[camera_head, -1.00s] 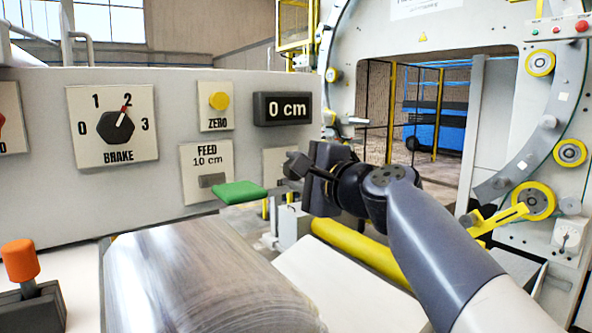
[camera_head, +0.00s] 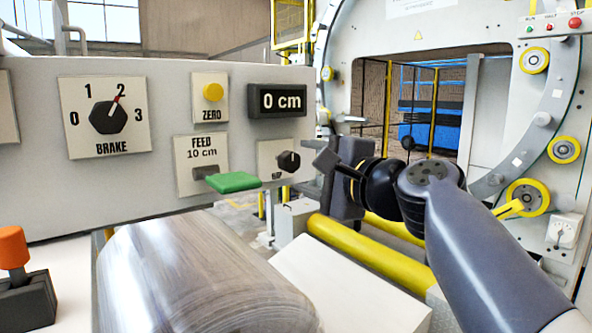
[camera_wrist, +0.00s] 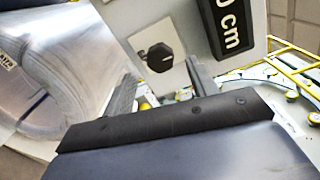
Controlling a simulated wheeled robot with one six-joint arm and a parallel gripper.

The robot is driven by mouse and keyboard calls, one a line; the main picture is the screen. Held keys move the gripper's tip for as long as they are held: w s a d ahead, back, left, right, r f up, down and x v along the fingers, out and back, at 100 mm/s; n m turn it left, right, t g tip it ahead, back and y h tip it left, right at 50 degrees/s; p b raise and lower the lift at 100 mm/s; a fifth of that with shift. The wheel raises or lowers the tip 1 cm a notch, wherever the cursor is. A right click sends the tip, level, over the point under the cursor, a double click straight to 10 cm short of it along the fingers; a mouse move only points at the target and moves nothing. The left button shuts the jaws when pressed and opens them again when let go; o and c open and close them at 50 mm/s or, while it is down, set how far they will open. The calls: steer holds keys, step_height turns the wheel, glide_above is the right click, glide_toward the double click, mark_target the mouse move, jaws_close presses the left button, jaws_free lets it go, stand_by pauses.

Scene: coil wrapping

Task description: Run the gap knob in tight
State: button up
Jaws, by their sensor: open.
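The small dark knob (camera_head: 288,161), seemingly the gap knob, sits on a pale plate at the control panel's right end. The plate's lettering is too small or cut off to read. In the wrist view the knob (camera_wrist: 160,57) is a black, faceted shape ahead of my fingers. My gripper (camera_head: 326,164) is just right of the knob in the head view and appears apart from it. In the wrist view my gripper (camera_wrist: 163,86) has its two fingers spread, with nothing between them.
The panel also carries the brake knob (camera_head: 108,117) pointing near 2, the yellow zero button (camera_head: 213,92), the green feed lever (camera_head: 232,182) and a display (camera_head: 277,100) reading 0 cm. A shiny wrapped roll (camera_head: 195,275) lies below. A yellow roller (camera_head: 365,250) is at right.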

mark_target(292, 163)
steer(key=v, duration=0.5)
steer(key=shift+s+d+f+b, duration=0.1)
steer(key=shift+s+b, duration=0.05)
steer(key=shift+b, duration=0.25)
steer(key=p+x, duration=0.2)
steer(key=x, duration=0.9)
